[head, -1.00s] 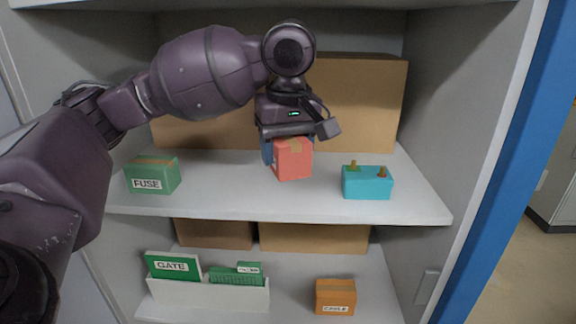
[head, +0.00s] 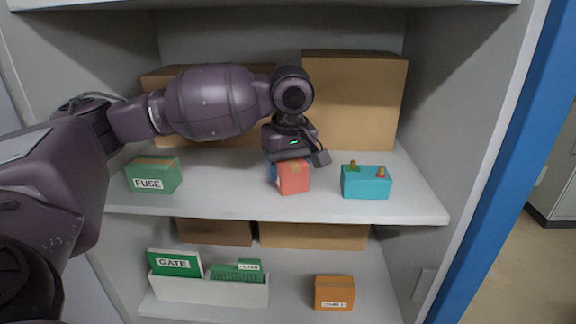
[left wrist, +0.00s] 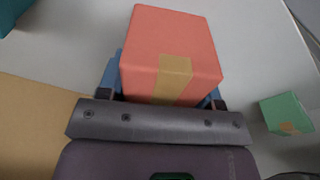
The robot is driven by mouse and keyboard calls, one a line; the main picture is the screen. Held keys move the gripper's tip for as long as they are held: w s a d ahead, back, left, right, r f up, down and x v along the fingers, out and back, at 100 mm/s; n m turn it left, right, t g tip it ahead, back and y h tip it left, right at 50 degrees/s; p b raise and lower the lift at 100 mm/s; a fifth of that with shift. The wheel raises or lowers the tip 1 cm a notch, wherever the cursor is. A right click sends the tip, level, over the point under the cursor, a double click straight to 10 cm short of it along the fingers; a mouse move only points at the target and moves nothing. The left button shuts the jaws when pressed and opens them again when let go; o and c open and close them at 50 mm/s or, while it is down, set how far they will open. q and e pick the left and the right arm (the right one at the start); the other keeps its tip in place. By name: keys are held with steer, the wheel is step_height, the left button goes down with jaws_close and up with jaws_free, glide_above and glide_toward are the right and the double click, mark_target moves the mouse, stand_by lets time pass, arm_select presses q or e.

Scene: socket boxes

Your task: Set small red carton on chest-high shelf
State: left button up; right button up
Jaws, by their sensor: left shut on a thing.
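The small red carton (head: 293,178) has a tan tape strip and is at the middle of the chest-high shelf (head: 235,200), between the green FUSE box and the teal box. My left gripper (head: 283,165) is above it and shut on it; the blue finger shows at its left side. In the left wrist view the carton (left wrist: 170,50) sits between the fingers (left wrist: 165,95). The carton's bottom is at or very near the shelf surface; I cannot tell whether it touches. My right gripper is not in view.
A green FUSE box (head: 153,175) stands left and a teal box (head: 366,182) with two knobs stands right. Large brown boxes (head: 355,100) line the back. Below are a white bin (head: 210,290) with green cards and an orange box (head: 334,293). Shelf front is clear between the boxes.

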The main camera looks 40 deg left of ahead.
arm_select(q)
steer(key=shift+w, duration=0.1)
steer(key=shift+f, duration=0.25)
steer(key=o, duration=1)
steer(key=shift+r, duration=0.15)
steer(key=r, duration=0.6)
steer(key=shift+s+d+r+b, duration=0.2)
steer(key=shift+d+r+b, duration=0.05)
steer(key=shift+d+b, duration=0.05)
steer(key=shift+s+r, duration=0.1)
steer(key=shift+r, duration=0.45)
steer(key=shift+d+f, duration=0.1)
